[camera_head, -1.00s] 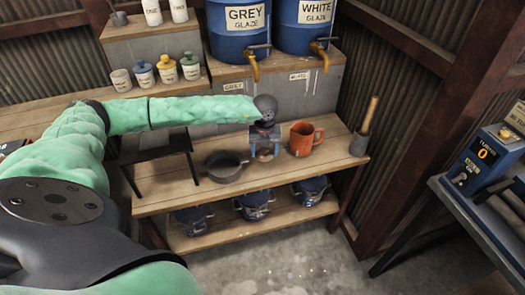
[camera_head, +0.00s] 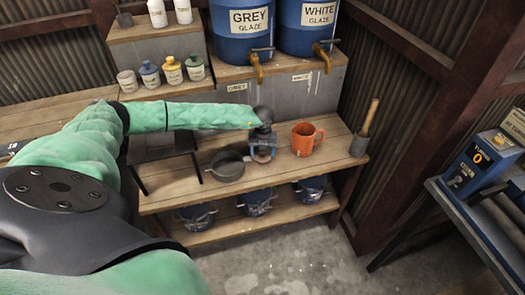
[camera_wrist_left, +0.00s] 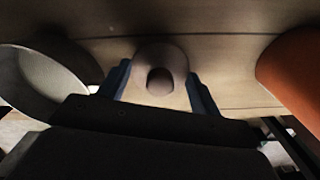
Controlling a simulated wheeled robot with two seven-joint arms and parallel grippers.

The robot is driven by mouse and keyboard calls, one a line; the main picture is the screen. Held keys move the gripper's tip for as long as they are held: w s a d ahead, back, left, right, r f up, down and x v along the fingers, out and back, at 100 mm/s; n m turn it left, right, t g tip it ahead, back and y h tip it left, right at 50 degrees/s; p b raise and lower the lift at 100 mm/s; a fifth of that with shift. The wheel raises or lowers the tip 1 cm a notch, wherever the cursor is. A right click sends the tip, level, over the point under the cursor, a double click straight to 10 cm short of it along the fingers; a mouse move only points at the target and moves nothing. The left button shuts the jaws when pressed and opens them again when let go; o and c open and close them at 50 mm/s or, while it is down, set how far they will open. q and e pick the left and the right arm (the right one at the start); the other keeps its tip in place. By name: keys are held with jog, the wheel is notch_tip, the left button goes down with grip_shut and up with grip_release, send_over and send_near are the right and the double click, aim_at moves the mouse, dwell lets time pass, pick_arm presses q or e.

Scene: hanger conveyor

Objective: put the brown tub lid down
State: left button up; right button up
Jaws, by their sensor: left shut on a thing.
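My left gripper (camera_head: 262,152) reaches down over the wooden bench, between a dark grey pan (camera_head: 228,165) and an orange mug (camera_head: 306,138). Its blue fingers are shut on the brown tub lid, a round brownish piece with a darker knob (camera_wrist_left: 160,80), between the fingers in the left wrist view. In the head view the lid is mostly hidden by the gripper. I cannot tell whether the lid touches the bench top. My right gripper is not in view.
The pan stands close left of the gripper and the mug close right. A grey pot with a wooden handle (camera_head: 366,132) stands at the bench's right end. Several blue tubs (camera_head: 256,200) sit on the lower shelf. Blue glaze barrels (camera_head: 242,38) with taps stand behind.

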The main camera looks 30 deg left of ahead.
pick_arm(q)
jog(key=shift+f, duration=0.1)
jog(key=shift+f, duration=0.1)
jog(key=o, duration=0.9)
jog(key=shift+o, duration=0.4)
